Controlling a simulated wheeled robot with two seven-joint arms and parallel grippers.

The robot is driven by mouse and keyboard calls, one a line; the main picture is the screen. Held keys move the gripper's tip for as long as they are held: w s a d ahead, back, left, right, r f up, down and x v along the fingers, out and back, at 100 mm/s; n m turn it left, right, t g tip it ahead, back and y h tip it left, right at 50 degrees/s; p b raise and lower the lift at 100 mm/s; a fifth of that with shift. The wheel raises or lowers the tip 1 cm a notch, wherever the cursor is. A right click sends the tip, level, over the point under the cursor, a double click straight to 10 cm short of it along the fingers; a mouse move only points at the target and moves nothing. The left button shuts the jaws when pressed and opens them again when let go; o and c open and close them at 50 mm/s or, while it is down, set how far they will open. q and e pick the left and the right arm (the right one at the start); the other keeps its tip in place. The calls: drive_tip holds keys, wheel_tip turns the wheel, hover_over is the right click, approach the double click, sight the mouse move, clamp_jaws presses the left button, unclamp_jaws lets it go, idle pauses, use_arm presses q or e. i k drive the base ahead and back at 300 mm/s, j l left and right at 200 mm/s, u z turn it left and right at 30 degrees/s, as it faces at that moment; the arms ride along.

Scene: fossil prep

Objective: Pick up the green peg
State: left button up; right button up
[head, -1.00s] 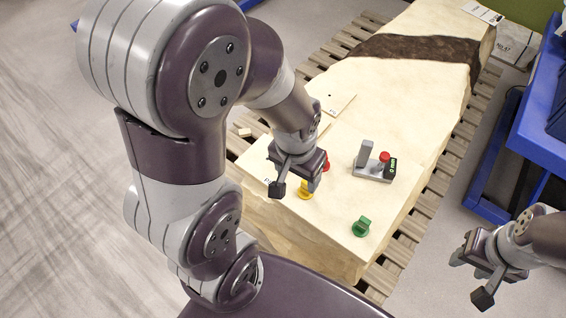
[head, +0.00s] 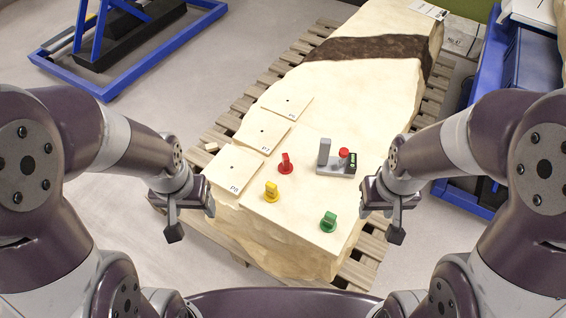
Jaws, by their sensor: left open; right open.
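The green peg (head: 328,222) stands on the front right part of the pale stone block (head: 300,242). A yellow peg (head: 271,192) and a red peg (head: 286,165) stand on the block to its left and behind. My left gripper (head: 193,226) is open and empty, off the block's left side, well away from the green peg. My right gripper (head: 381,226) is open and empty, to the right of the green peg near the block's right edge, apart from it.
A grey device with a red knob (head: 338,162) sits behind the green peg. Several labelled square plates (head: 236,169) lie along the block's left side. The block rests on a wooden pallet (head: 372,248). A blue frame (head: 466,196) stands at the right.

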sight(328, 224)
drive_tip(key=j+z, duration=0.5)
drive_tip(key=j, duration=0.3)
drive_tip(key=j+z, duration=0.5)
drive_tip(key=j, duration=0.3)
drive_tip(key=k, duration=0.05)
